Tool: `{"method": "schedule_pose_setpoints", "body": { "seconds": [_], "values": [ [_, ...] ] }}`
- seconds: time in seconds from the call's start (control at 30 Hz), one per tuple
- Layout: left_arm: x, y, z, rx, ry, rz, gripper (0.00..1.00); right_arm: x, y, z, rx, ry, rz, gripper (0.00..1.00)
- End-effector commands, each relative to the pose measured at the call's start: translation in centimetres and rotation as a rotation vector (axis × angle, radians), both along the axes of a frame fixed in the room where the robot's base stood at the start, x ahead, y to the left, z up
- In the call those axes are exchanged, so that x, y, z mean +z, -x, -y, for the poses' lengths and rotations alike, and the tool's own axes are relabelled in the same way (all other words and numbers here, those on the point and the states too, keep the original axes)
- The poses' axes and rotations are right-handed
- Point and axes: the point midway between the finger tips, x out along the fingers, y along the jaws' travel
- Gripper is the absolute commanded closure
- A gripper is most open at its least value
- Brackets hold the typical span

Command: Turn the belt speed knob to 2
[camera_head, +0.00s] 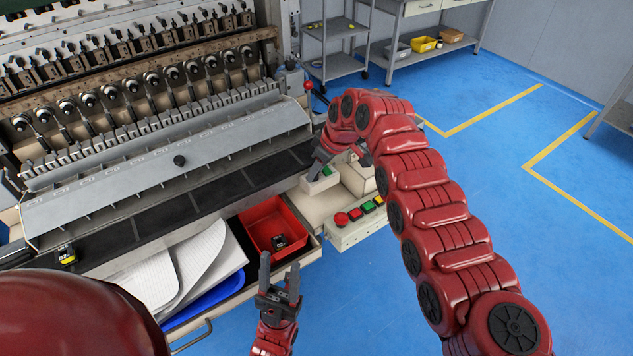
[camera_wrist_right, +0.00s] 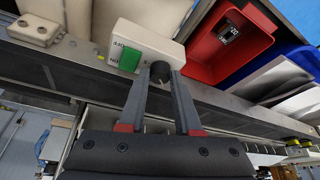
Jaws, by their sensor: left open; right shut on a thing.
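The belt speed knob (camera_wrist_right: 160,71) is a small black knob on a white box (camera_wrist_right: 150,40) in the right wrist view, beside a green switch (camera_wrist_right: 129,59). My right gripper (camera_wrist_right: 163,84) has a finger on each side of the knob and is shut on it. The knob's pointer and scale cannot be read. In the head view the box (camera_head: 316,186) sits at the machine's right end, with my right gripper (camera_head: 320,168) over it, and the knob is hidden. My left gripper (camera_head: 279,272) is open and empty, in front of the drawer.
An open drawer holds a red bin (camera_head: 262,222) with a small dark item inside, white sheets (camera_head: 190,262) and a blue tray (camera_head: 207,300). A panel with red and green buttons (camera_head: 355,214) lies right of the drawer. Blue floor (camera_head: 540,250) is open at right.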

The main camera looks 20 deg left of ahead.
Motion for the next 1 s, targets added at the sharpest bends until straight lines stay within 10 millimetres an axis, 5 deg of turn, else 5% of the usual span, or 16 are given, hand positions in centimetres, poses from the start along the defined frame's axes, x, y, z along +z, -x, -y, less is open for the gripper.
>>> {"method": "schedule_pose_setpoints", "body": {
  "seconds": [0.57,0.6,0.63,1.0],
  "values": [
    [-1.0,0.0,0.0,0.0,0.0,0.0,0.5,-0.22,0.12,0.03,0.028,0.003,-0.006,1.0],
    [-1.0,0.0,0.0,0.0,0.0,0.0,0.5,-0.22,0.12,0.03,0.028,0.003,-0.006,0.61],
    [-1.01,0.0,0.0,0.0,0.0,0.0,0.5,-0.22,0.12,0.03,0.028,0.003,-0.006,0.55],
    [-1.22,0.0,0.0,0.0,0.0,0.0,0.5,0.45,0.01,0.28,0.026,0.001,-0.001,0.55]
  ]
}}
